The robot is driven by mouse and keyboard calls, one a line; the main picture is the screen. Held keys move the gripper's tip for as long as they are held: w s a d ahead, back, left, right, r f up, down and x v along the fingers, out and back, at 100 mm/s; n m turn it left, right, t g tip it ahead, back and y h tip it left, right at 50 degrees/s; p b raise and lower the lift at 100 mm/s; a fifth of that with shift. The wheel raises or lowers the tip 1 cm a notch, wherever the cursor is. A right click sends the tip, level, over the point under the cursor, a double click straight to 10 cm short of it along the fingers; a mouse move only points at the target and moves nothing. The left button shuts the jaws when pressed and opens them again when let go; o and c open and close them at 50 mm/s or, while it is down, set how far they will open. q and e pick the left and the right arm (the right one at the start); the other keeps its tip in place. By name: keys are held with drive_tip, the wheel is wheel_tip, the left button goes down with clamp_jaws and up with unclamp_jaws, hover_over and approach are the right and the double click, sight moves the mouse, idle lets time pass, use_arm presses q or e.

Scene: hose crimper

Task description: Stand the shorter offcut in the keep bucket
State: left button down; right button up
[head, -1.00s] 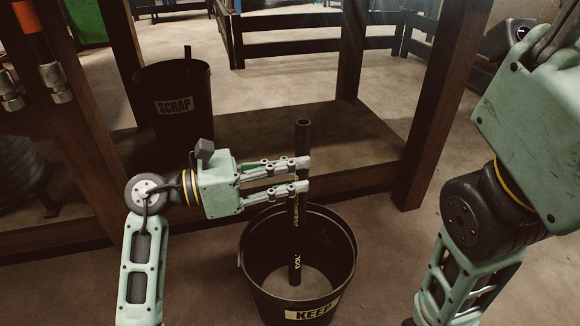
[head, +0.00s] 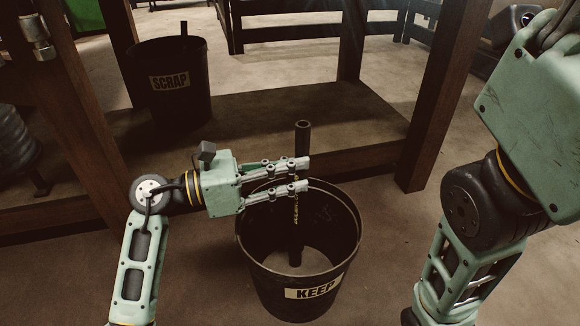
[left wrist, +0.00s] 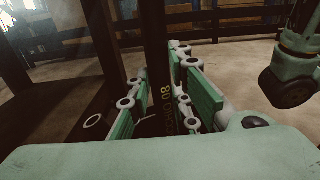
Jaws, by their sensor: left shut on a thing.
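The offcut, a dark hose piece (head: 303,138) with yellow lettering, stands close to upright in my left gripper (head: 304,175). The gripper is shut around its upper part, with a short end showing above the fingers. The lower part of the hose is inside the black keep bucket (head: 248,262), toward its middle. I cannot tell whether its lower end touches the bucket floor. The fingers are about level with the bucket's far rim in the head view. In the left wrist view the hose (left wrist: 156,60) runs between the finger pads. My right gripper is out of view.
A black scrap bucket (head: 170,105) with a dark piece sticking out stands on a low wooden shelf (head: 330,125) at the back left. Wooden posts (head: 440,95) frame the shelf. Bare floor (head: 395,240) lies right of the keep bucket.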

use_arm(q)
drive_tip(key=shift+f+b, duration=1.75)
drive_tip(key=shift+f, duration=0.9)
drive_tip(key=c, duration=1.5)
unclamp_jaws()
drive_tip(key=shift+c, duration=0.2)
drive_tip(key=v, duration=1.2)
